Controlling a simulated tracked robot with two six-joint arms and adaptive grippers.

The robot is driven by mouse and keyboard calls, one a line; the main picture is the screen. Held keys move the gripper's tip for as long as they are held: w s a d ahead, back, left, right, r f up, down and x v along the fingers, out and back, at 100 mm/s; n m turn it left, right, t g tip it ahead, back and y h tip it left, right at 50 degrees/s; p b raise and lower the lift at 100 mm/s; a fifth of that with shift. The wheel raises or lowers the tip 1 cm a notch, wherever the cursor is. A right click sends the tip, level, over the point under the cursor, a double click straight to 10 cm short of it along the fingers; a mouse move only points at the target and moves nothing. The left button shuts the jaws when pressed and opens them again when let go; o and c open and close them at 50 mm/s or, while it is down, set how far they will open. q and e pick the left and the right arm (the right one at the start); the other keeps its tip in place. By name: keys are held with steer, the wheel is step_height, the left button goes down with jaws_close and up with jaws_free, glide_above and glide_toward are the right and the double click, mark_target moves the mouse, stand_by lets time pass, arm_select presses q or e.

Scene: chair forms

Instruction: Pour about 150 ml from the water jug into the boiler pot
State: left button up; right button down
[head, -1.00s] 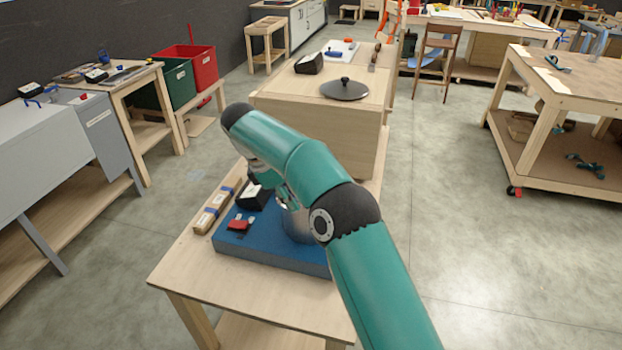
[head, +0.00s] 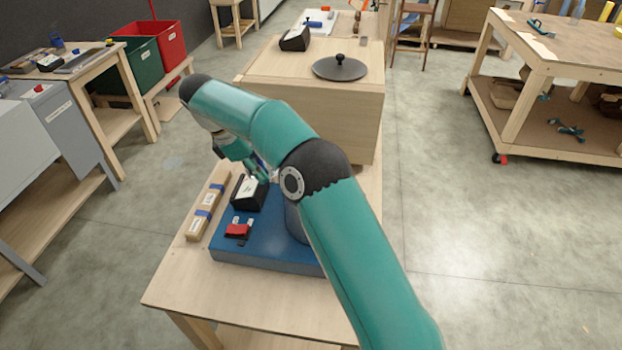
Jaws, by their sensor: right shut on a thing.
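My right arm comes in from the lower right and crosses the front workbench. Its gripper (head: 257,168) points down, partly hidden by my arm, above the back of a blue block. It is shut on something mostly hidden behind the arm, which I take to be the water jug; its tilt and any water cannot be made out. A grey rounded metal side (head: 295,222) shows beside my arm on the blue block, likely the boiler pot; its mouth is hidden. My left gripper is not in view.
The blue block (head: 262,256) also carries a black label box (head: 246,192) and a red item (head: 237,231). A wooden strip with blue bands (head: 207,208) lies left of it. Behind stands a wooden box (head: 310,112) with a dark lid (head: 340,67). The bench front is bare.

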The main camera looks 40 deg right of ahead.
step_height(320, 180, down, 7)
steer(key=shift+d, duration=0.15)
stand_by(0.4)
steer(key=shift+r, duration=0.2)
